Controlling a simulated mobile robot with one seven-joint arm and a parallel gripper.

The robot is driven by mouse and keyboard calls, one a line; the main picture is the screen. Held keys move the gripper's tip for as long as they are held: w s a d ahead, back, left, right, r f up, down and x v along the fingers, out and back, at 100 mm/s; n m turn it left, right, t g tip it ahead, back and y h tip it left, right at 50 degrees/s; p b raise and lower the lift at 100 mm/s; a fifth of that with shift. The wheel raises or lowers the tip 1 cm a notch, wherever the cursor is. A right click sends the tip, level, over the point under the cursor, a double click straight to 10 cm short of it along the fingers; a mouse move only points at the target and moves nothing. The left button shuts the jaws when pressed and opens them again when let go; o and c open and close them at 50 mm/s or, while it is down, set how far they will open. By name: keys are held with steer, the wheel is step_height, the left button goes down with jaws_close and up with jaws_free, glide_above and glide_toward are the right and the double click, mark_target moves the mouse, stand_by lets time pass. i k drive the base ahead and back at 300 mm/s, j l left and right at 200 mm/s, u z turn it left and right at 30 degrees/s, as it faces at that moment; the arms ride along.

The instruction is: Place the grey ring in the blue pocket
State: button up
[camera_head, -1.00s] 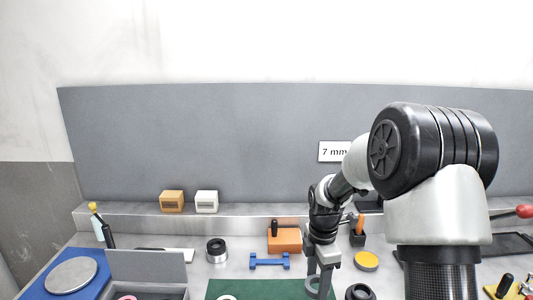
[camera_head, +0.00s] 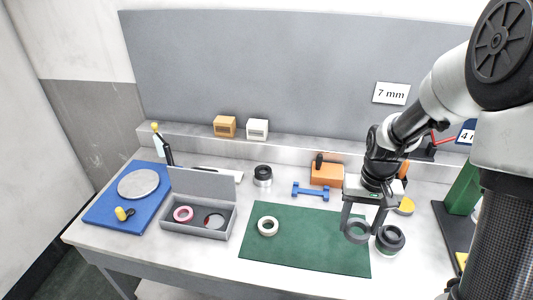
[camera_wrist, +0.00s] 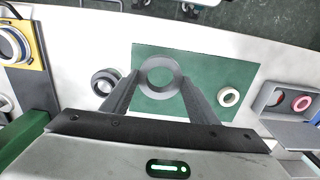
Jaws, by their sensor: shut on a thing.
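My gripper (camera_head: 357,228) is shut on the grey ring (camera_head: 357,239), which hangs between the fingertips over the right part of the green mat (camera_head: 300,255). In the wrist view the grey ring (camera_wrist: 160,64) sits between my two fingertips (camera_wrist: 159,80), with the mat behind it. I cannot surely identify the blue pocket. At the left of the wrist view, a yellow-edged plate (camera_wrist: 36,62) carries a round part (camera_wrist: 12,46) with white and bluish rims, cut off by the frame.
A dark ring-shaped part (camera_head: 390,238) stands just right of the grey ring. A white ring (camera_head: 268,226) lies on the mat. An open grey box (camera_head: 196,231) holds a pink ring (camera_head: 183,214). A blue dumbbell-shaped part (camera_head: 311,192) and orange block (camera_head: 326,173) lie behind the mat.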

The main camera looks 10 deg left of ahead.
mark_target(214, 222)
steer(key=j, duration=2.25)
